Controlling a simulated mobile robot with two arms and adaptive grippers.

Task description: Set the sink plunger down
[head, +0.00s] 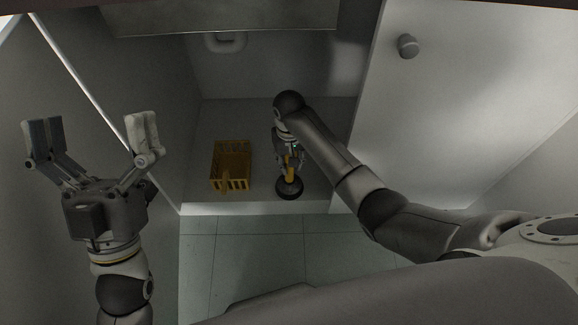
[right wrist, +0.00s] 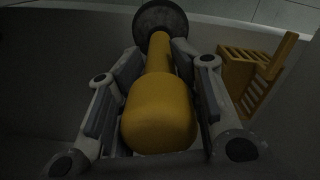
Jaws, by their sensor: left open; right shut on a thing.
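The sink plunger has a yellow handle and a dark round cup (head: 289,188). It is inside a low cabinet compartment, cup down, at or just above the compartment floor; I cannot tell if it touches. My right gripper (head: 289,158) reaches in and is shut on the yellow handle. In the right wrist view the plunger's handle (right wrist: 158,112) sits between the two fingers, with the dark cup beyond it. My left gripper (head: 92,135) is open and empty, raised at the left, outside the compartment.
A yellow slatted basket (head: 231,163) stands on the compartment floor (head: 259,190), left of the plunger. It also shows in the right wrist view (right wrist: 240,75). A white door (head: 460,110) with a round knob (head: 408,46) is at the right. Tiled floor lies in front.

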